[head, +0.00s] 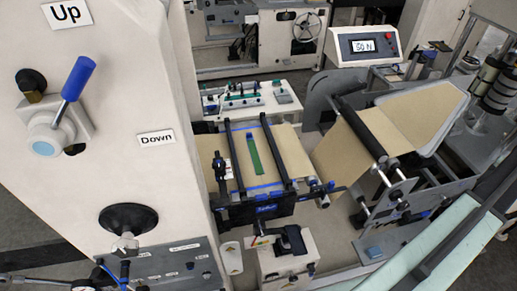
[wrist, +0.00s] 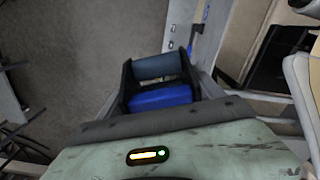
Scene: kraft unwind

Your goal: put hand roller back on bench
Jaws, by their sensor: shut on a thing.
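In the wrist view my gripper (wrist: 158,78) reaches up from the pale green wrist, with a dark finger on each side. It is shut on the hand roller, whose blue-grey cylinder (wrist: 157,66) lies crosswise between the fingertips. A bright blue part (wrist: 160,97) shows just below the cylinder; I cannot tell whether it belongs to the roller. In the head view I make out neither the gripper nor the roller. A pale bench (head: 292,106) stands at the back middle there, with several small green and dark items on it.
The unwind frame carries brown kraft web (head: 289,150) across the middle. A display box (head: 362,46) stands at the back right. A white machine panel (head: 110,95) with a blue-handled lever fills the left. The wrist view shows grey floor (wrist: 85,50) at left and machine parts at right.

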